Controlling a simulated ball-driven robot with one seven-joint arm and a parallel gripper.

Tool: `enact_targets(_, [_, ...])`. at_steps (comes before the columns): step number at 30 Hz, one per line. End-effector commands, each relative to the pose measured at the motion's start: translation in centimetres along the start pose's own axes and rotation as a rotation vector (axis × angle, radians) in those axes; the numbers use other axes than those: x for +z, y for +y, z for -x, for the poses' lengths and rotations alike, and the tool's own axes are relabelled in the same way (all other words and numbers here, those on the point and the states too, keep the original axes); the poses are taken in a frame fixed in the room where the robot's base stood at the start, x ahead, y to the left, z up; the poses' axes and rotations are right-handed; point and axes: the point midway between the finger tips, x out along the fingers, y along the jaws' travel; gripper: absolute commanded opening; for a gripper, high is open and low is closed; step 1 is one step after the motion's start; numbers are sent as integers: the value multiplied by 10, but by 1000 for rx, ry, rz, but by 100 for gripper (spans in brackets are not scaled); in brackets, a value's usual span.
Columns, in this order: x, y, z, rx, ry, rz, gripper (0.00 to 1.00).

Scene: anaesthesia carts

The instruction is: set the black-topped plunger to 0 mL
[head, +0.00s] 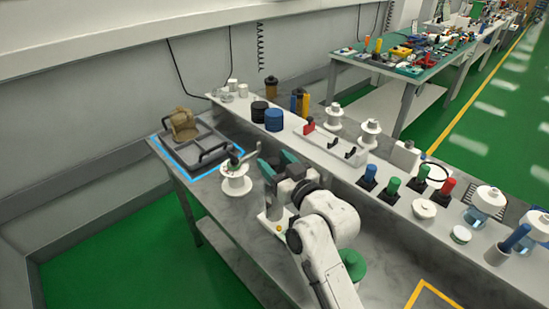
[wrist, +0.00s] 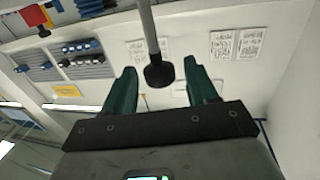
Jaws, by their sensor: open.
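In the wrist view a thin grey rod with a black knob (wrist: 159,72) at its end comes in from the top edge, and it looks like the black-topped plunger. The knob appears between my two teal fingers; I cannot tell whether it touches either one. In the head view my gripper (head: 276,164) is open above the bench, just right of a white spool-shaped piece (head: 236,184) with a dark top and a slanting grey rod. I cannot tell for sure whether that is the same plunger. No scale marks can be read.
A grey tray (head: 208,133) with a brown object (head: 183,125) lies at the bench's left end inside a blue outline. Behind my gripper runs a raised white shelf with a blue container (head: 274,119), white spools and several coloured handles. A yellow outline (head: 432,287) marks the bench at front right.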

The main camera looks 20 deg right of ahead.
Motion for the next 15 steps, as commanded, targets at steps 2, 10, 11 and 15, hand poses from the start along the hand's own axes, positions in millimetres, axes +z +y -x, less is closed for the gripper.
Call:
enact_targets(2, [-1,0,-5,0,1,0,58])
enact_targets(10, [0,0,-8,0,1,1,58])
enact_targets(11, [0,0,-8,0,1,1,58])
enact_targets(15, [0,0,-8,0,1,1,48])
